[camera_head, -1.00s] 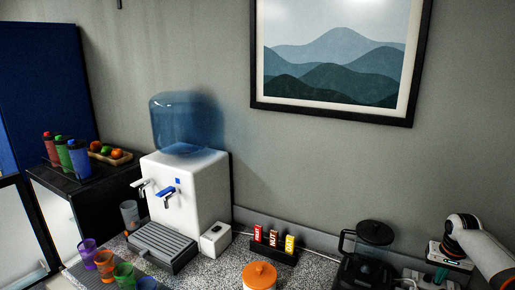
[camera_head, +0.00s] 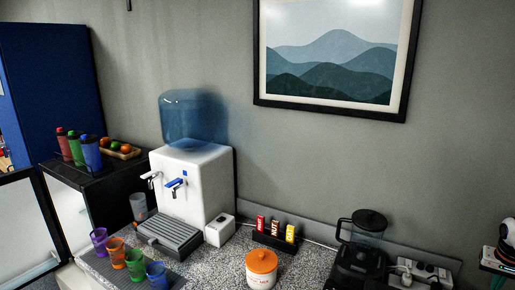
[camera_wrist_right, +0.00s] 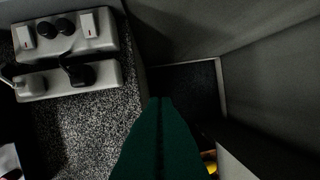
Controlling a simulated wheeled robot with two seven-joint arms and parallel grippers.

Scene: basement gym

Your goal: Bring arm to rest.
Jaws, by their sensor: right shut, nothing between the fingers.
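My right arm shows only in part at the right edge of the head view. In the right wrist view my right gripper (camera_wrist_right: 160,103) has its green fingers together with nothing between them. Its fingertips point past the edge of the speckled countertop (camera_wrist_right: 105,135), toward a dark gap beside the wall. It touches nothing that I can see. My left gripper is not in view.
Two grey power strips (camera_wrist_right: 66,36) lie near the counter's edge. A black blender (camera_head: 358,250), an orange-lidded jar (camera_head: 261,268), a box rack (camera_head: 282,241), a water dispenser (camera_head: 192,185) and several coloured cups (camera_head: 135,266) stand along the counter.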

